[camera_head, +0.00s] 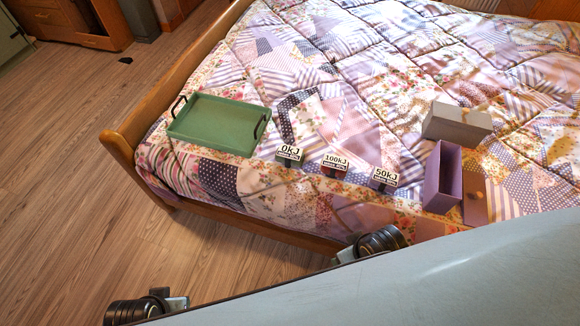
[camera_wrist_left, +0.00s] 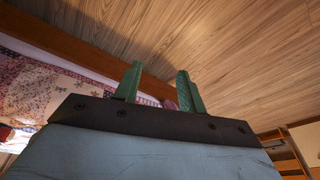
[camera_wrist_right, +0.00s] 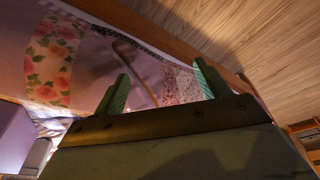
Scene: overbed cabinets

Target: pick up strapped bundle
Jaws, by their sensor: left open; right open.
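A pale grey oblong block (camera_head: 456,127) with a lighter band across its top lies on the bed at the right of the head view. It may be the strapped bundle, but the strap is too small to make out surely. My left gripper (camera_wrist_left: 159,70) is open and empty, its green fingers apart over the bed's wooden edge and floor in its wrist view. My right gripper (camera_wrist_right: 161,70) is open and empty, with the patterned quilt beyond its fingers. The fingers of both grippers cannot be made out in the head view.
On the quilt (camera_head: 345,60) are a green handled tray (camera_head: 212,123), small labelled blocks marked 0kJ (camera_head: 289,155), 100kJ (camera_head: 335,164) and 50kJ (camera_head: 384,179), an open purple box (camera_head: 442,178), and a flat brownish panel (camera_head: 475,205). The wooden floor (camera_head: 70,170) at left is mostly clear.

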